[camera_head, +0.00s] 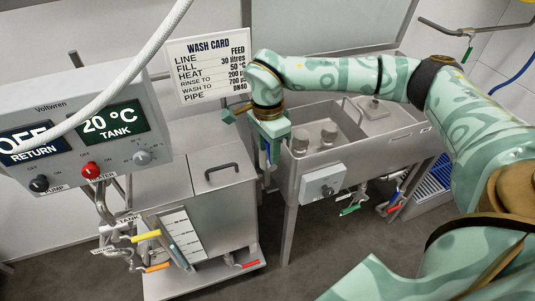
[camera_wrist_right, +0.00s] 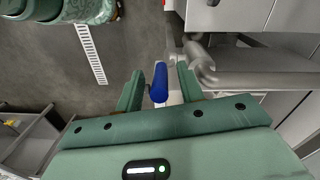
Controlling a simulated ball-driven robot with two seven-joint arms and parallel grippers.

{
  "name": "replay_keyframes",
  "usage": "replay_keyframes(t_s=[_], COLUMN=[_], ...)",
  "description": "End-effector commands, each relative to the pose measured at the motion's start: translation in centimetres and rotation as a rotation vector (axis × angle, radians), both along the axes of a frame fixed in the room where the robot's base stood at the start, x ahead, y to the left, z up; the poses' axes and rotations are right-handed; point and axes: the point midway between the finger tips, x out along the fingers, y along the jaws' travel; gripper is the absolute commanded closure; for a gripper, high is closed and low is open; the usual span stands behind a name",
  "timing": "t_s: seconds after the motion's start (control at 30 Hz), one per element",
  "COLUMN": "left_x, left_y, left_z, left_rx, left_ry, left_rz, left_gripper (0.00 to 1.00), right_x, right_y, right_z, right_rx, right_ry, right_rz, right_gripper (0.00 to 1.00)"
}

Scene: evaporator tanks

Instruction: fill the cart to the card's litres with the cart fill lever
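The steel cart (camera_head: 222,207) stands left of centre, with a dark lid handle and a white level scale (camera_head: 182,236) on its front; I cannot read a level. The wash card (camera_head: 209,67) on the wall reads line FEED, fill 30 litres, heat 50 °C. My right gripper (camera_head: 269,152) points down between the cart and the sink. In the right wrist view its fingers (camera_wrist_right: 160,88) are open on both sides of a blue lever handle (camera_wrist_right: 159,80), with small gaps. Whether this is the cart fill lever is not labelled in view. My left gripper is not in view.
A control box (camera_head: 75,135) at left shows OFF return and 20 °C tank. A steel sink (camera_head: 365,155) stands close to the right of my gripper, with a pipe in the wrist view (camera_wrist_right: 260,80). Yellow (camera_head: 146,236) and red (camera_head: 243,262) levers sit low on the cart.

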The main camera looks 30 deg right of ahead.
Motion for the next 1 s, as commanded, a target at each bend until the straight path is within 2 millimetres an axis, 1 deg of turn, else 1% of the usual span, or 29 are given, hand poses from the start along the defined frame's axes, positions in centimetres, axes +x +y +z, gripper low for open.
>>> replay_keyframes(t_s=[0.03, 0.13, 0.23, 0.47, 0.5, 0.57, 0.6, 0.87, 1.0], left_x=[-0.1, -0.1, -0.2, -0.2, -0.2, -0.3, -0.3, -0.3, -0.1], left_y=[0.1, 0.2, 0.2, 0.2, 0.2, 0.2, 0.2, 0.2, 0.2], left_z=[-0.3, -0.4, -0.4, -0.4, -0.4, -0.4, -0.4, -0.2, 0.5], left_rx=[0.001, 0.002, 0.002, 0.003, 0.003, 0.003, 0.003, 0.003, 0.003], left_ry=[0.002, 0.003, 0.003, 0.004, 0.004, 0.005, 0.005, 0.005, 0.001], left_rz=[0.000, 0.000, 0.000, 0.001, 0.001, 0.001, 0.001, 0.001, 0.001], left_gripper=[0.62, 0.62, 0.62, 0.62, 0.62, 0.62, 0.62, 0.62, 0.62], right_x=[0.0, 0.0, 0.0, 0.0, 0.0, 0.0, 0.0, 0.0, 0.1], right_y=[0.0, 0.0, 0.0, 0.0, 0.0, 0.0, 0.0, 0.1, 0.5], right_z=[-0.8, -1.5, -1.8, -1.8, -1.8, -1.8, -1.8, -1.7, -1.5], right_rx=[0.000, 0.000, 0.000, 0.000, 0.000, 0.000, 0.000, -0.008, -0.041], right_ry=[0.001, 0.000, -0.001, -0.001, -0.001, -0.001, -0.001, 0.000, 0.007], right_rz=[0.000, -0.001, -0.001, 0.000, 0.000, 0.000, 0.000, 0.000, 0.002], right_gripper=[0.62, 0.62, 0.62, 0.62, 0.73, 0.90, 1.00, 1.00, 1.00])
